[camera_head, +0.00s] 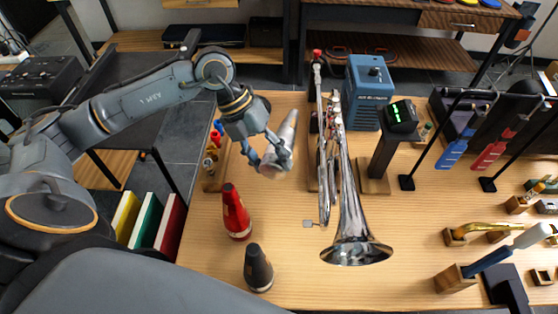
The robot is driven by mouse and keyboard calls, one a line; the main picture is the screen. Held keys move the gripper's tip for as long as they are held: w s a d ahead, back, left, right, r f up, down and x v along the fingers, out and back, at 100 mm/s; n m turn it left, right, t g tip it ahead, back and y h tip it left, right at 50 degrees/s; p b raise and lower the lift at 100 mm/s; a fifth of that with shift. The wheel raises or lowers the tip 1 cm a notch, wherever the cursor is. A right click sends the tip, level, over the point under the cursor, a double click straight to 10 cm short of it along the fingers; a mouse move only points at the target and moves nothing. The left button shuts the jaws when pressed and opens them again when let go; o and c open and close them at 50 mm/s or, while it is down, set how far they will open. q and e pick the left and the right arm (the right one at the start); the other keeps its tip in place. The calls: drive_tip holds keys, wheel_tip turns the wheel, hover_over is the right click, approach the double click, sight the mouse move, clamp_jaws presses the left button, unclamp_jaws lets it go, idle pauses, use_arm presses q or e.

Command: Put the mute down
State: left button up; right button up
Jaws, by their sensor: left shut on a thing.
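My left gripper (272,160) is shut on a silver cone-shaped mute (287,130) and holds it tilted above the wooden table (215,285). The gripper fingers hide part of the mute. A red mute (235,211) stands upright on the table below and left of the gripper. A black mute (258,268) stands upright nearer the front edge. My right gripper is not in view.
A silver trumpet (340,190) stands just right of the gripper, bell toward the front. A blue device (369,92) and a stand with a green display (400,114) are behind it. Small bottles (213,150) stand left of the gripper. Bare table lies between the red mute and trumpet.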

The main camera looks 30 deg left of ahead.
use_arm(q)
drive_tip(key=w+a+f, duration=0.2)
drive_tip(key=w+a+f+p, duration=0.1)
drive_tip(key=w+a+f, duration=0.1)
drive_tip(key=w+f, duration=0.1)
drive_tip(key=w+a+f, duration=0.2)
drive_tip(key=w, duration=0.1)
drive_tip(key=shift+w+a+f, duration=0.2)
drive_tip(key=shift+a+f, duration=0.05)
drive_tip(key=shift+f, duration=0.15)
drive_tip(key=shift+w+f, duration=0.15)
drive_tip(key=shift+f, duration=0.05)
drive_tip(key=f, duration=0.1)
drive_tip(key=f+p, duration=0.1)
drive_tip(key=shift+w+a+f, duration=0.1)
drive_tip(key=shift+a+f, duration=0.1)
drive_tip(key=shift+f, duration=0.55)
